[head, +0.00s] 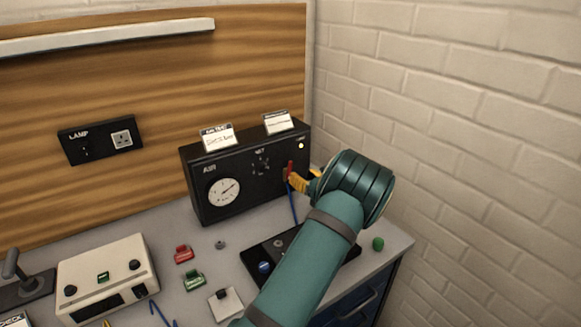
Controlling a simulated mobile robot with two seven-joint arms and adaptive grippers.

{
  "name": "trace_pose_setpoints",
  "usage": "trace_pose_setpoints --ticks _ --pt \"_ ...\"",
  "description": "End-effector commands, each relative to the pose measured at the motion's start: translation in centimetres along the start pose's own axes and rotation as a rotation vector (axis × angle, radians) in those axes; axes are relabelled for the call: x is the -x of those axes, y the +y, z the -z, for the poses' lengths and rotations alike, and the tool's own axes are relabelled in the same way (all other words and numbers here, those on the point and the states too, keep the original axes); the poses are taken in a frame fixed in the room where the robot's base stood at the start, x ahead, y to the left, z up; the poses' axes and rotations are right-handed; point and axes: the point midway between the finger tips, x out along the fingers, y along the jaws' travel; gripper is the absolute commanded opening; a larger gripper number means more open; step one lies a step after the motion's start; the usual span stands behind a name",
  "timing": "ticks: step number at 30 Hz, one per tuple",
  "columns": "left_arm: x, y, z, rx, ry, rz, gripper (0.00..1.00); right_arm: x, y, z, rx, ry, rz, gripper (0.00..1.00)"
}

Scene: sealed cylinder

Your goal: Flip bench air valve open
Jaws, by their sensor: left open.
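The black bench air box (205,172), marked AIR, stands at the back right of the bench with a round dial gauge (224,191) on its front. A red valve lever (290,168) shows upright near the right end of its front face, with a blue line running down below it. My left gripper (293,181) is open, its orange fingertips right at the lever. I cannot tell whether they touch it. The gripper's teal body and arm hide part of the box's right end and the bench below. My right gripper is not in view.
A black tray (254,258) lies partly under my arm. A red block (183,254), a green block (194,281) and a beige instrument box (105,275) stand to the left. A green knob (378,243) lies near the right edge. A brick wall (470,120) bounds the right.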

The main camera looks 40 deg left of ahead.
Motion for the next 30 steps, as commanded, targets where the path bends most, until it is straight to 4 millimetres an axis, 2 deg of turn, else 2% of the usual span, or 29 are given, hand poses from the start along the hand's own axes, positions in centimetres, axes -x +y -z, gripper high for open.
trace_pose_setpoints --ticks 1,6,12,18,26,27,30 --pt "-1.2 0.1 0.1 0.002 0.000 -0.003 0.45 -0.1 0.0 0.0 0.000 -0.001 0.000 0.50" --pt "-4.3 0.0 0.1 0.002 0.000 -0.001 0.45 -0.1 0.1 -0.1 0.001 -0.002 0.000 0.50" --pt "-6.7 0.0 0.1 0.001 0.001 -0.001 0.45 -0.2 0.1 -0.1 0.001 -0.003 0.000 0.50" --pt "-7.6 -0.1 0.1 0.001 0.001 0.001 0.45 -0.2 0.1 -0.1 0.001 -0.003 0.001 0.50" --pt "-7.6 -0.1 0.1 0.001 0.001 0.001 0.44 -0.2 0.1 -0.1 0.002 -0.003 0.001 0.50" --pt "-7.6 -0.1 0.0 0.001 0.001 0.001 0.30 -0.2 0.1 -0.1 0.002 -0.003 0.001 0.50" --pt "-7.6 -0.1 0.0 0.001 0.001 0.001 0.00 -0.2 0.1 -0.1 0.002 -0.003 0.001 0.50"
